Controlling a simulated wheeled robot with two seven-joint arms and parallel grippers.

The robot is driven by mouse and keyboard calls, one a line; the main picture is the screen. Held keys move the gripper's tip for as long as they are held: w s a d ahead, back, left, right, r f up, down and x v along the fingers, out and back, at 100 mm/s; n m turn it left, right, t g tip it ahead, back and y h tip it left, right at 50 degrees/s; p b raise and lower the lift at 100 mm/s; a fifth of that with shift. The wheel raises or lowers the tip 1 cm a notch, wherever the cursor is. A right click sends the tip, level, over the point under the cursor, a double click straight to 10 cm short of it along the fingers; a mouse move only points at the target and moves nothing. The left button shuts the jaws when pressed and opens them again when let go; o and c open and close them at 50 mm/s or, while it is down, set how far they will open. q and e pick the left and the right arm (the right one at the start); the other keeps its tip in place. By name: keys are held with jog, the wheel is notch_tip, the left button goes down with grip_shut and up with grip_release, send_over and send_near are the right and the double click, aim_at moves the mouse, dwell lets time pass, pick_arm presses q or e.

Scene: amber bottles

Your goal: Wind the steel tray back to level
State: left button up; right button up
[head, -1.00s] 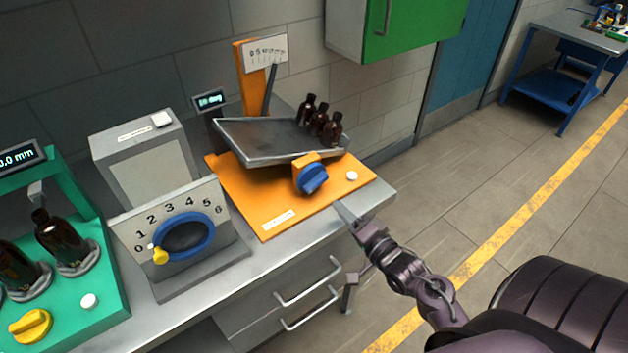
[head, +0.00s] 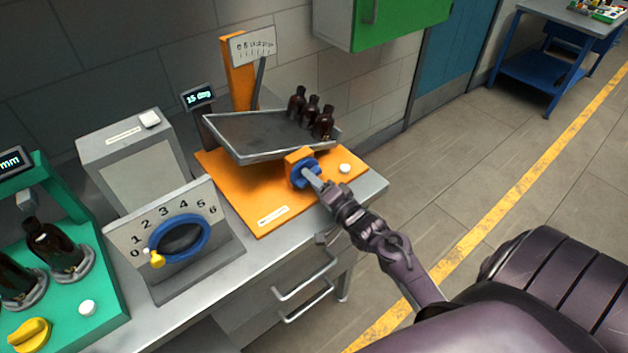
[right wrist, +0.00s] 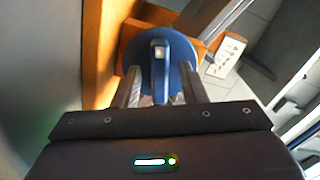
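The steel tray (head: 262,134) is tilted on its orange stand (head: 262,208), and three amber bottles (head: 311,114) stand bunched at its right end. A display (head: 198,96) behind it appears to read 15 deg. A blue knob (head: 302,174) sits on an orange block at the stand's front. My right gripper (head: 312,180) is at this knob. In the right wrist view its two fingers (right wrist: 160,88) are spread on either side of the knob's raised bar (right wrist: 160,65), with gaps showing. My left gripper is not in view.
A panel numbered 0 to 6 with a blue ring (head: 205,226) and yellow pointer stands to the left. A green fixture (head: 100,300) holds amber bottles and a yellow knob. A white button (head: 345,168) is right of the blue knob. A green cabinet (head: 400,22) hangs above.

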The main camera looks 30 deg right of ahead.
jog(key=shift+c, duration=0.2)
jog(key=shift+w, duration=0.1)
jog(key=c, duration=0.7)
grip_shut()
